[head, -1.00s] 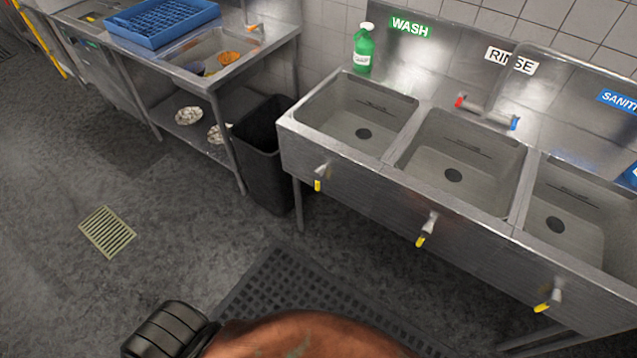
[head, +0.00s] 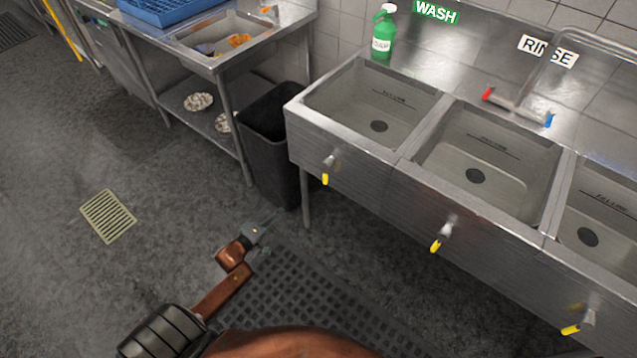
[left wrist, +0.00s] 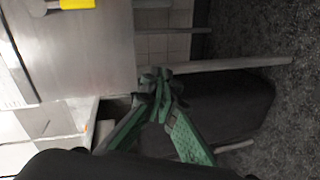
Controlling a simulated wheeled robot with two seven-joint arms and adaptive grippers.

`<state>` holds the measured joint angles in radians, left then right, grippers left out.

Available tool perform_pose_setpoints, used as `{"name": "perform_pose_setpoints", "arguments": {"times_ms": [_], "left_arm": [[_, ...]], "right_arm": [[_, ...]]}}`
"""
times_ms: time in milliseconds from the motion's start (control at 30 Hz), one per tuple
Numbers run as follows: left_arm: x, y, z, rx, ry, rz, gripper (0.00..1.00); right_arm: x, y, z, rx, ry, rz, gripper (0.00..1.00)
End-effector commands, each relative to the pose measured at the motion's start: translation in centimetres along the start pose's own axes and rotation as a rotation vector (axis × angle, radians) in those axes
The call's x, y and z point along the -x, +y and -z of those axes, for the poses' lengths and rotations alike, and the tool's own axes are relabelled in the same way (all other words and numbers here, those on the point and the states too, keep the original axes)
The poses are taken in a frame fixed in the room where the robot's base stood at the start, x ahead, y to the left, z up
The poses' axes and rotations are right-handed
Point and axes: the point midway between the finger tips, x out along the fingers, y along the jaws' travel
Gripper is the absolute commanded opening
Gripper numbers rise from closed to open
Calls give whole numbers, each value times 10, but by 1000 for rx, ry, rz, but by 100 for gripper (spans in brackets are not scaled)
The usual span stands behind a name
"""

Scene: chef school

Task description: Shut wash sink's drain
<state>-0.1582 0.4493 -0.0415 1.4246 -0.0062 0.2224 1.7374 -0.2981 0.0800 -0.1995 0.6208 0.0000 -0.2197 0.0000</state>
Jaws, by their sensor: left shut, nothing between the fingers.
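The wash sink (head: 340,90) is the left basin of a steel three-basin unit, under the green WASH label (head: 437,12). A yellow-gripped lever (left wrist: 72,4) also shows at the top left of the left wrist view. My left gripper (head: 268,221) is below and left of that lever, apart from it. In the left wrist view, its green fingers (left wrist: 158,88) are shut and empty. My right gripper is not in view.
A black bin (head: 265,135) stands just left of the sink unit, near my left gripper. The middle lever (head: 442,234) and right lever (head: 578,322) lie further right. A perforated mat (head: 300,300) covers the floor in front. A green bottle (head: 383,35) stands behind the wash sink.

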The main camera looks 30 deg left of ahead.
Motion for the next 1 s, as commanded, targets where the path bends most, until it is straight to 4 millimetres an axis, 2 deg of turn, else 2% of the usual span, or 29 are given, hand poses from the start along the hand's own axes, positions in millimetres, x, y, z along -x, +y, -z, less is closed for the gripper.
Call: {"name": "perform_pose_setpoints", "arguments": {"times_ms": [33,100,200,267,367,633,800,1000], "left_arm": [[-9,27,5,62,-10,-67,0],[-14,63,10,145,-29,-142,0],[-17,96,13,224,-55,-208,0],[-17,108,14,250,-64,-230,0],[-17,115,15,268,-70,-242,0],[-18,115,15,267,-69,-241,0],[-30,117,14,265,-70,-242,0],[-66,123,12,265,-70,-241,0]], "right_arm": [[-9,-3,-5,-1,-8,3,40],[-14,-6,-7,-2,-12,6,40],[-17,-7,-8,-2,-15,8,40],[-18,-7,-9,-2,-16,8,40],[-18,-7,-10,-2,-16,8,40],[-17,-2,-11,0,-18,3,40],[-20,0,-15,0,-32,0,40],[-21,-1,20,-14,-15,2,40]]}}
